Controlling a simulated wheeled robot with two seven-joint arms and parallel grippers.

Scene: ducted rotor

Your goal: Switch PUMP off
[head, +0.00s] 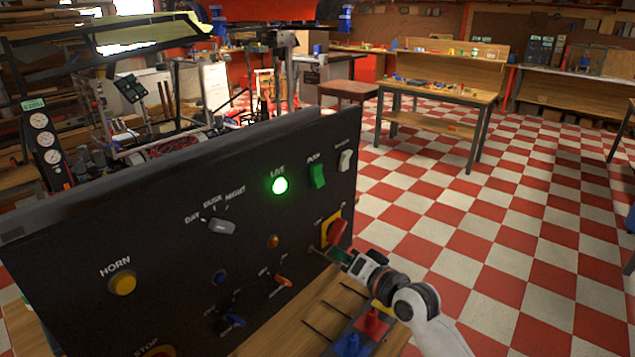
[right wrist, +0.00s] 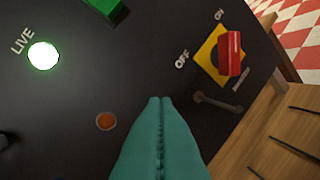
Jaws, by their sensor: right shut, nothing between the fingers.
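A green rocker switch (head: 318,176) sits near the upper right of the dark panel (head: 150,215). The small label above it looks like PUMP but is hard to read. Part of this switch shows at the top edge of the right wrist view (right wrist: 105,6). A white rocker switch (head: 345,160) is to its right. My right gripper (head: 328,251) is shut and empty, in front of the panel's lower right, below the green switch. Its teal fingers (right wrist: 160,100) show together in the right wrist view. Contact with the panel cannot be told. My left gripper is not in view.
A red handle (head: 337,232) on a yellow plate with ON and OFF marks is close to my right gripper. A lit green LIVE lamp (head: 280,185), a grey selector (head: 221,226) and a yellow HORN button (head: 123,282) are on the panel. A wooden bench (head: 290,322) is below.

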